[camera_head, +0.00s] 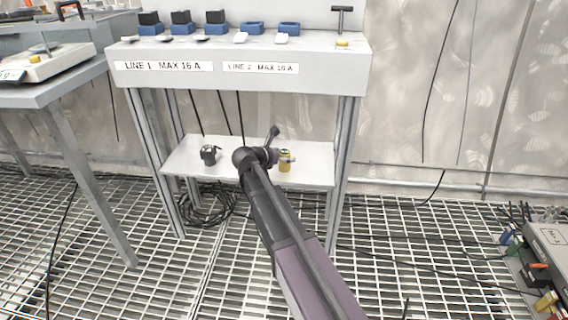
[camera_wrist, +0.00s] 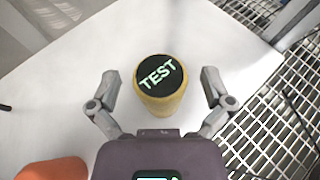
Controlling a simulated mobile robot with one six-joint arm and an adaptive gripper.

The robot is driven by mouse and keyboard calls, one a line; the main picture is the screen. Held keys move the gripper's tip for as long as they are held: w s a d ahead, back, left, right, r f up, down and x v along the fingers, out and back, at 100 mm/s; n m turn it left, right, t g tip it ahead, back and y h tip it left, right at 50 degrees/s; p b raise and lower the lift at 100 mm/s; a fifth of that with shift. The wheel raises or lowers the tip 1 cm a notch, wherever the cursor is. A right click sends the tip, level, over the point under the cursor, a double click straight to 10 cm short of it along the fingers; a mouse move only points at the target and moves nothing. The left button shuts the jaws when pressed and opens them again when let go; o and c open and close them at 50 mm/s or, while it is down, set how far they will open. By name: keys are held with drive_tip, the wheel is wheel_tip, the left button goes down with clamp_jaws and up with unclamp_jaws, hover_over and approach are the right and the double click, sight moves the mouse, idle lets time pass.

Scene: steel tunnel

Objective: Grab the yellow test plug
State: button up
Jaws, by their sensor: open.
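The yellow test plug (camera_wrist: 160,86) is a short yellow cylinder with a black top marked TEST. It stands upright on the white lower shelf (camera_wrist: 75,95) in the wrist view. My gripper (camera_wrist: 159,82) is open, with one finger on each side of the plug and visible gaps between. In the head view the plug (camera_head: 285,161) shows on the lower shelf (camera_head: 315,172) of the stand, just right of my gripper (camera_head: 274,144). Part of the plug's side is hidden by my gripper there.
A black plug (camera_head: 209,154) stands left on the same shelf. An orange object (camera_wrist: 52,169) shows at the lower left of the wrist view. The upper panel (camera_head: 335,68) with LINE labels overhangs the shelf. Grating floor lies below; a side table (camera_head: 60,88) stands left.

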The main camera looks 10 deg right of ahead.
idle(0.5)
drive_tip(key=c, duration=1.3)
drive_tip(key=shift+r, duration=0.1)
wheel_tip(320, 180, up, 3)
drive_tip(key=p, duration=0.2)
drive_tip(key=shift+f+p, duration=0.2)
drive_tip(key=shift+p, duration=0.2)
drive_tip(key=s, duration=0.5)
drive_tip(key=s+a+r+p, duration=0.1)
drive_tip(key=s, duration=0.4)
drive_tip(key=s+a+r+p, duration=0.1)
drive_tip(key=s, duration=0.5)
drive_tip(key=shift+a+r, duration=0.1)
drive_tip(key=shift+a, duration=0.15)
drive_tip(key=shift+w, duration=0.1)
